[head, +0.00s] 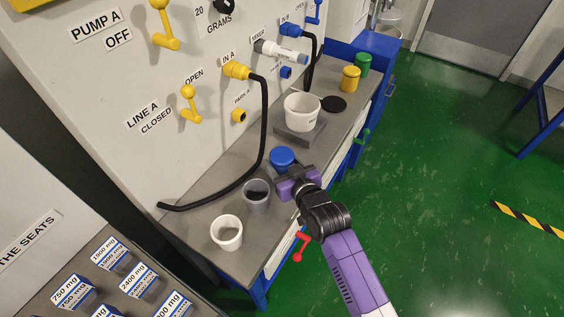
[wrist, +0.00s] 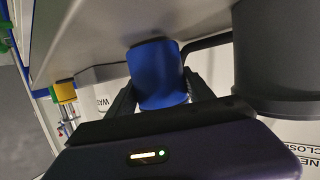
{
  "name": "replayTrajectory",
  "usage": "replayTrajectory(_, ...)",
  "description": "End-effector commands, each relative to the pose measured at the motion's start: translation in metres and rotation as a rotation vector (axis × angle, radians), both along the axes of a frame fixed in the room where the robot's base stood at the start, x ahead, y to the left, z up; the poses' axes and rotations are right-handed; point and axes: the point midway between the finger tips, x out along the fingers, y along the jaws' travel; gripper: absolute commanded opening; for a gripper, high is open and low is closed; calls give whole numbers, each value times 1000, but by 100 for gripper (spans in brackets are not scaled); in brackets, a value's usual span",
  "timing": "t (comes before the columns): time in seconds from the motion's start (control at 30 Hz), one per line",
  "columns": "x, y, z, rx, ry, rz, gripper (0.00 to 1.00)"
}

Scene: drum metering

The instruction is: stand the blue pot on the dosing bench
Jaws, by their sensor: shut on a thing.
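The blue pot (head: 282,156) is over the grey dosing bench (head: 208,210), between the grey cup and the white bowl. My gripper (head: 291,176) reaches in from the bench's front edge and is shut on the pot. In the wrist view the blue pot (wrist: 158,76) sits between the two dark fingers, and the bench (wrist: 95,40) shows at the top, the picture being turned over. The pot's end is very close to the bench surface; I cannot tell whether it touches. The pot looks upright.
A grey cup (head: 257,197) stands close left of the pot, and a white cup (head: 227,232) beyond it. A white bowl (head: 301,112) sits on a grey block to the right. A black disc (head: 333,104), yellow pot (head: 350,78) and green pot (head: 362,64) stand farther along. A black hose (head: 262,130) hangs behind.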

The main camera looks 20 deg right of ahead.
Motion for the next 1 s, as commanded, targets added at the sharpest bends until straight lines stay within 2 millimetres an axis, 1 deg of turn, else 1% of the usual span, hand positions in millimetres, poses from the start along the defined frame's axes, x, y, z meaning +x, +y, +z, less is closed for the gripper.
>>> replayTrajectory(0.27,0,0,-1,0,-4,0,9)
replayTrajectory(0.4,0,0,-5,0,-3,0,9)
replayTrajectory(0.43,0,0,-5,1,-2,0,64)
replayTrajectory(0.47,0,0,-5,1,-2,0,70)
replayTrajectory(0.5,0,0,-5,1,-2,0,78)
replayTrajectory(0.53,0,0,-5,1,-2,0,82)
replayTrajectory(0.8,0,0,-5,0,-1,0,82)
replayTrajectory(0.93,0,0,1,1,-2,0,82)
replayTrajectory(1.0,-8,0,-1,2,0,-1,82)
